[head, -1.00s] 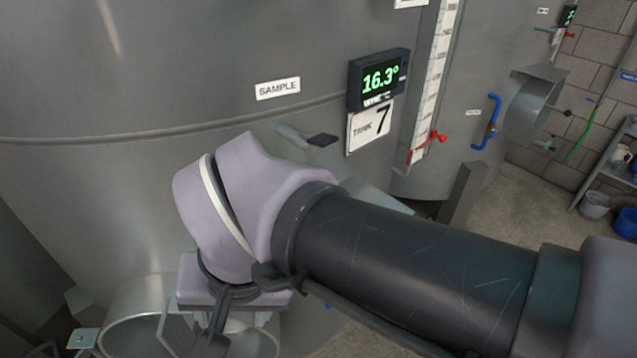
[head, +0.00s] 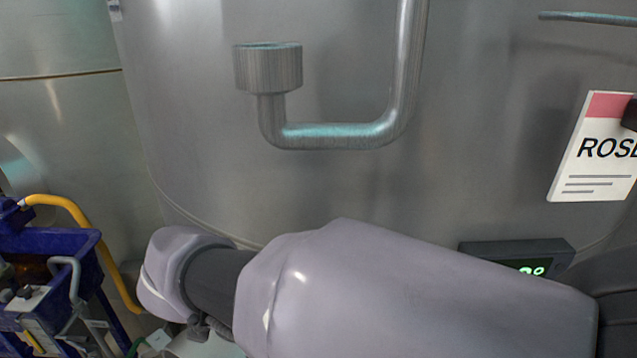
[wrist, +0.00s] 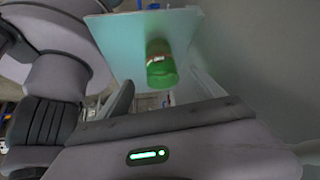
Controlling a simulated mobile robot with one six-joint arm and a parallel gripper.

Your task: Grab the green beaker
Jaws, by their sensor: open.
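The green beaker (wrist: 160,70) shows in the wrist view, translucent green with a small white and red label. It is in front of a pale flat plate (wrist: 115,45); I cannot tell exactly how it rests there. My gripper (wrist: 165,90) is open, with one finger to the left of the beaker and one to the right. The beaker appears in line with the gap, but I cannot tell whether it is between the fingertips or just beyond them. Neither finger visibly touches it. In the head view the beaker and my gripper are not visible.
A large steel tank (head: 480,150) fills the head view behind my arm. A bent pipe (head: 345,133) with a round cap stands out from it. A sign (head: 597,150) and a dark display (head: 515,250) are at right. A blue cart (head: 55,245) with a yellow handle stands at left.

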